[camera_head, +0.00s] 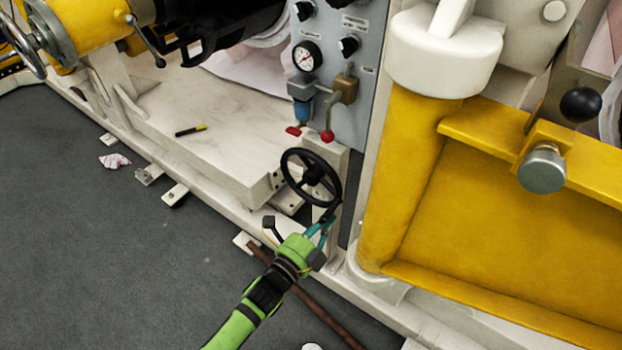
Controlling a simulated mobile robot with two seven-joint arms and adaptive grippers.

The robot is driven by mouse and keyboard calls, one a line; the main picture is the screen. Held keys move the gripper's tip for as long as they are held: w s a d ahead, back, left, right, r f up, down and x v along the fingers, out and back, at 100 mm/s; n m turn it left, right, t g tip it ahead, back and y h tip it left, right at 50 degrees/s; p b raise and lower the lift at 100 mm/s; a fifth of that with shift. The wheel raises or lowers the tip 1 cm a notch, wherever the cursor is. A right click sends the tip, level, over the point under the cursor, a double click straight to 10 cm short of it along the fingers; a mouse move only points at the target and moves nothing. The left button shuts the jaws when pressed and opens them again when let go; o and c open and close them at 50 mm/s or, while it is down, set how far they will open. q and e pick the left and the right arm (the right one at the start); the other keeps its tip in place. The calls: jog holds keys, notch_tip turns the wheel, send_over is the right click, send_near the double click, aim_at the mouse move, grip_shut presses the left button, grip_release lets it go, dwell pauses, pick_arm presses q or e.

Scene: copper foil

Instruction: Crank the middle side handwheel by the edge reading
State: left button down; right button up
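A black spoked handwheel (311,178) stands on a white post at the centre of the head view, below a grey control panel. My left gripper (326,222) is at the end of the green arm that comes up from below. Its teal fingers are at the lower edge of the wheel's rim. I cannot tell whether they touch or grip the rim. A metal handwheel (34,40) shows at the top left on a yellow housing. A round pressure gauge (306,57) is on the panel. My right gripper is not in view.
A large yellow frame (500,215) fills the right side beside the wheel. A brown hose (325,315) lies near my arm. Grey floor (100,250) is open at the left.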

pick_arm(q)
jog(key=p+v, duration=0.3)
jog(key=v, duration=0.6)
jog(key=shift+a, duration=0.3)
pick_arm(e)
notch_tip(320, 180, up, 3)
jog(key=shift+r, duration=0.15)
pick_arm(q)
jog(key=shift+w+f, duration=0.15)
